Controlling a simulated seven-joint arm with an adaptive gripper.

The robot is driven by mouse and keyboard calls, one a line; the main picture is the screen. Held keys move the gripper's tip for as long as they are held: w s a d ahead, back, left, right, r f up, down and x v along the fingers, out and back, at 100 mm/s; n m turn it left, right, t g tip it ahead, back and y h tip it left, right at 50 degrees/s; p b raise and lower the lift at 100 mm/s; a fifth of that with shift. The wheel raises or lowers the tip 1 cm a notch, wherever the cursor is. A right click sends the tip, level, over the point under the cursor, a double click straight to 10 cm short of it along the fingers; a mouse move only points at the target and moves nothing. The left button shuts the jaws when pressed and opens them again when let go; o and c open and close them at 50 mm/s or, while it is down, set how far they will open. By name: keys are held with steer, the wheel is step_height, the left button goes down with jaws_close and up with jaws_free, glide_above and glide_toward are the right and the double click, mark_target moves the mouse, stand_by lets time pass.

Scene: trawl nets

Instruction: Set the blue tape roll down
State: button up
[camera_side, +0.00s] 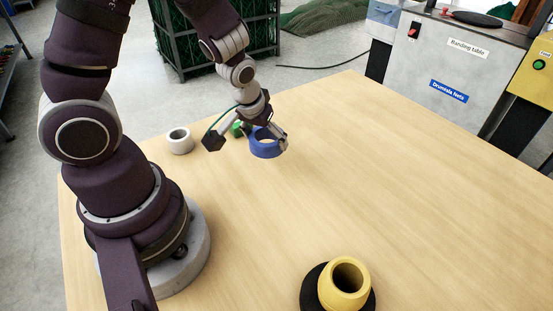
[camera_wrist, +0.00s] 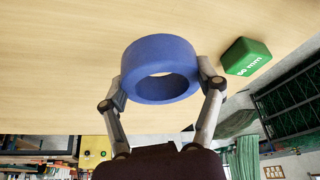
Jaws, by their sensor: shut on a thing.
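The blue tape roll (camera_side: 264,151) is a thick ring at the far side of the wooden table in the side view. My gripper (camera_side: 270,138) is shut on it, with a finger on each side. In the wrist view the blue tape roll (camera_wrist: 160,53) sits between the two fingertips of my gripper (camera_wrist: 163,85), its hole facing partly toward the camera. I cannot tell whether its underside touches the table or hangs slightly above it.
A green block (camera_wrist: 246,56) marked "50 mm" lies close to the roll; it is partly hidden in the side view (camera_side: 236,130). A white roll (camera_side: 180,146) stands left. A yellow tapered piece (camera_side: 343,292) on a black disc stands at the front. The table's middle and right (camera_side: 400,180) are clear.

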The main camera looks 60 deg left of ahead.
mark_target(340, 193)
steer(key=w+d+r+m+h, duration=0.1)
steer(key=w+d+r+m, duration=0.15)
steer(key=d, duration=0.45)
steer(key=w+d+r+m, duration=0.1)
steer(key=w+d+m, duration=0.1)
steer(key=w+d, duration=0.3)
steer(key=shift+h, duration=0.3)
steer(key=f, duration=0.2)
steer(key=d+f, duration=0.1)
steer(key=f, duration=0.2)
steer(key=s+d+f, duration=0.1)
steer(key=f, duration=0.1)
steer(key=shift+f, duration=0.25)
steer(key=shift+w+f+t, duration=0.1)
steer(key=shift+f+t, duration=0.2)
steer(key=shift+f, duration=0.05)
steer(key=shift+f, duration=0.15)
steer(key=o, duration=1.2)
